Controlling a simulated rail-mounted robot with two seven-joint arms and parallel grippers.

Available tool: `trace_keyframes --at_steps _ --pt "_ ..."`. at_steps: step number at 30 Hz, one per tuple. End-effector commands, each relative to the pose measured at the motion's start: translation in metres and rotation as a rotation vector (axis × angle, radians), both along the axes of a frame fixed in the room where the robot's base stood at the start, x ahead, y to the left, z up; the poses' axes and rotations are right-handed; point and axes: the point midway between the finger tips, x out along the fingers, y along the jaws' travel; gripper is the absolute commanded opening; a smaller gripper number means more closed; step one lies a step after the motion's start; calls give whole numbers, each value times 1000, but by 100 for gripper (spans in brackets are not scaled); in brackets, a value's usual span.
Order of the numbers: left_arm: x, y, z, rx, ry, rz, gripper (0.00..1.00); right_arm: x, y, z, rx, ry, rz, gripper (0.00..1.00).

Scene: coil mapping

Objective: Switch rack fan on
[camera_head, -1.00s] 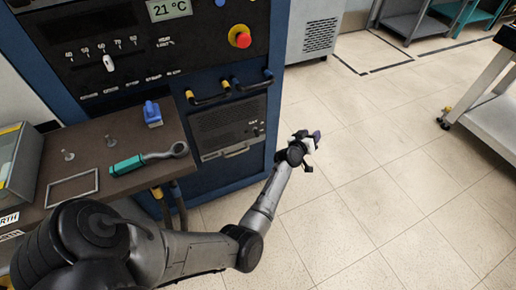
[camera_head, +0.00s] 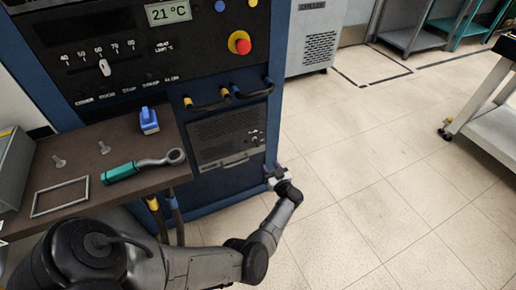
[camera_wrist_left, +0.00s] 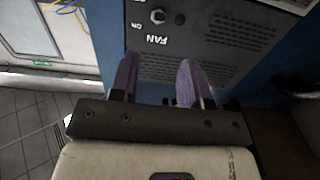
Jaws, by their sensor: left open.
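The rack fan panel (camera_head: 222,137) is a dark vented unit low in the blue cabinet, with a handle below it. Its small fan switch (camera_head: 254,134) sits at the panel's right side. In the left wrist view the switch (camera_wrist_left: 158,16) is a round toggle beside the upside-down words FAN and ON; I cannot tell its position for sure. My left gripper (camera_head: 273,172) is below and right of the switch, near the cabinet's right edge. In the left wrist view its purple fingers (camera_wrist_left: 158,78) are apart, with nothing between them, pointing at the panel below the label.

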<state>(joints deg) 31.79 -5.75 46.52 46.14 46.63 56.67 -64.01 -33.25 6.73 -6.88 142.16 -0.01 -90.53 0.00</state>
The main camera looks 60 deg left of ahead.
Motion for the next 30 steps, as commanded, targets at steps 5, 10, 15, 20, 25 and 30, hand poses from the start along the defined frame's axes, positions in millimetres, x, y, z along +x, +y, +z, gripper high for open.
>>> trace_keyframes --at_steps 5,10,15,20,25,30 --pt "4 35 -3 3 -4 1 43 0 -2 -20 -7 0 4 43" --pt "9 66 -4 2 -4 0 43 0 -2 -36 -8 0 5 43" --pt "12 92 -3 3 -3 -1 43 0 -2 -50 -7 0 4 43" --pt "15 109 -2 1 -4 -3 43 0 -1 -59 -4 0 3 43" --pt "16 119 -1 2 -3 -3 43 0 0 -63 0 1 0 43" --pt "16 122 0 1 -3 -3 43 0 1 -64 3 0 -2 43"
